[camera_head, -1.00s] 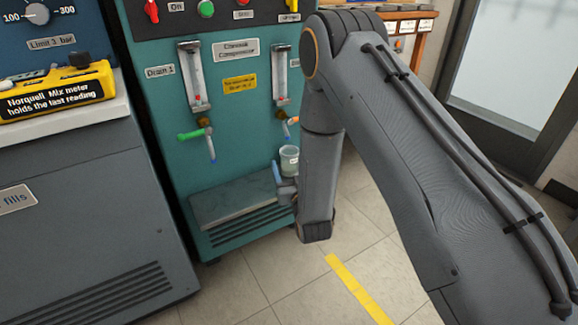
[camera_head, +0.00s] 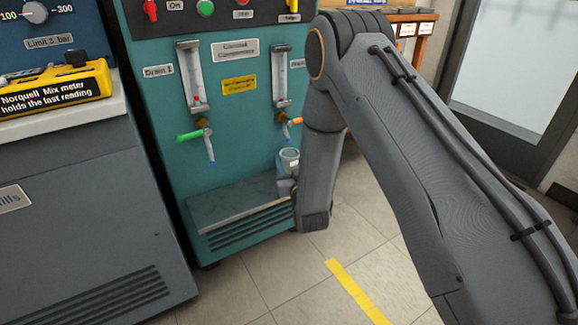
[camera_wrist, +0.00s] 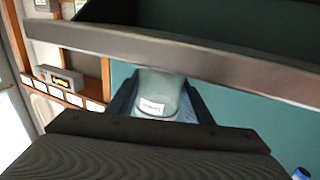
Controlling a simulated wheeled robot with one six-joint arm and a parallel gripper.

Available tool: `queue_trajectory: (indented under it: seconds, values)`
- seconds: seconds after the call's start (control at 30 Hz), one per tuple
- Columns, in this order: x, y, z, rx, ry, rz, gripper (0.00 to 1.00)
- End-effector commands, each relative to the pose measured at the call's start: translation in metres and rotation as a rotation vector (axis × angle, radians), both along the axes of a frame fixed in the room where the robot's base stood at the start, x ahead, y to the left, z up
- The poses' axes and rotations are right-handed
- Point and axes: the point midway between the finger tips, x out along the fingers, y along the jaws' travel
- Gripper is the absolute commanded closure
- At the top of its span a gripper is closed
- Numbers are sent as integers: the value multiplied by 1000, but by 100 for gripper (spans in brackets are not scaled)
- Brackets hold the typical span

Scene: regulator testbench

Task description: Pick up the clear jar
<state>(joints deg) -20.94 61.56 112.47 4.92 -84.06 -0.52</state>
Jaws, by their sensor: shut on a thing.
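The clear jar (camera_head: 289,158) is upright at the right end of the teal machine's ledge, below the right drain tap. In the wrist view the jar (camera_wrist: 160,92) stands between the two blue-grey fingers and carries a small white label. My gripper (camera_head: 285,172) is shut on the jar; in the wrist view its fingers (camera_wrist: 158,98) press on both sides. My forearm hides part of the gripper in the head view. I cannot tell whether the jar's base touches the ledge.
The teal machine (camera_head: 225,130) has a grey ledge (camera_head: 235,203) and two drain taps, the left with a green handle (camera_head: 190,135). A grey cabinet with a yellow meter (camera_head: 55,92) stands at left. Open floor with a yellow stripe (camera_head: 355,290) lies in front.

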Motion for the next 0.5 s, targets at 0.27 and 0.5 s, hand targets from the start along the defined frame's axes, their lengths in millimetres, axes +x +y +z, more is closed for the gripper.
queue_trajectory:
  seconds: [0.27, 0.5]
  values:
    - [0, 0, 8, 0, -1, 0, 81]
    - [-24, -6, 16, -1, 4, 0, 81]
